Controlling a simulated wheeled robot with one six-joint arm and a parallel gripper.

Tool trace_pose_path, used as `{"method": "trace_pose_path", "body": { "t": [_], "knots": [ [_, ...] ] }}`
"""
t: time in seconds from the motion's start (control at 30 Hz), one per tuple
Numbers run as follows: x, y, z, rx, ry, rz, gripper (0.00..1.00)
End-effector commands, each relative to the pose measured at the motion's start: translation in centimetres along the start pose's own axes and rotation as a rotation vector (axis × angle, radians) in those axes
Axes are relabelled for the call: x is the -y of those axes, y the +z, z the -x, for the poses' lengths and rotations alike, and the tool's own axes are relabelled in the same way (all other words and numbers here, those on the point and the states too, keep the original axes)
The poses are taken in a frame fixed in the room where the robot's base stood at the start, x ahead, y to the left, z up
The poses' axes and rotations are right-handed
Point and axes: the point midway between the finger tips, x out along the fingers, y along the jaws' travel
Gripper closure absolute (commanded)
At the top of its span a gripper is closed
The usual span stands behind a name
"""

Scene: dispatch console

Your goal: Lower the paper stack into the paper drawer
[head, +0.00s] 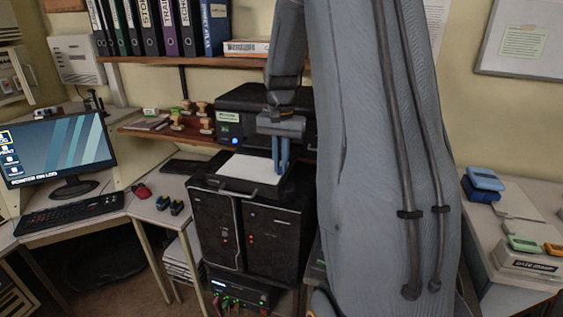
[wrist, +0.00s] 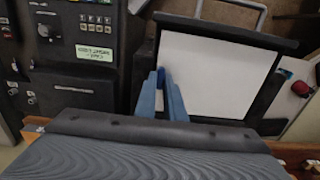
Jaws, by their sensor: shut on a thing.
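The white paper stack (head: 250,168) lies flat within the outline of the dark paper drawer (head: 272,193), in front of the black printer (head: 262,112). My gripper (head: 281,160) points down at the right edge of the stack, its blue fingers shut on that edge. In the wrist view the stack (wrist: 212,76) shows as a white sheet framed by the drawer's dark rim (wrist: 272,101), and my gripper's fingers (wrist: 161,92) are at its left edge. I cannot tell whether the stack touches the drawer floor. The fingertips' grip is partly hidden.
Black cabinets (head: 245,238) stand below the drawer. A shelf with stamps (head: 178,122) and a red mouse (head: 141,190) are to the left. The monitor (head: 60,150) is farther left. Binders (head: 168,25) line the shelf above.

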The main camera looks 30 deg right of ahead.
Motion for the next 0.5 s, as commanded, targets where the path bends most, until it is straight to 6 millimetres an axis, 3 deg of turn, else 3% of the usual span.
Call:
{"method": "trace_pose_path", "body": {
  "t": [0.27,0.3,0.4,0.5],
  "knots": [
    [0.03,0.02,0.02,-0.001,-0.001,0.000,1.00],
    [0.03,0.02,0.02,-0.001,-0.001,0.000,0.89],
    [0.02,0.03,0.02,-0.001,-0.001,0.000,0.72],
    [0.02,0.03,0.01,-0.001,0.000,0.000,0.69]
  ]
}}
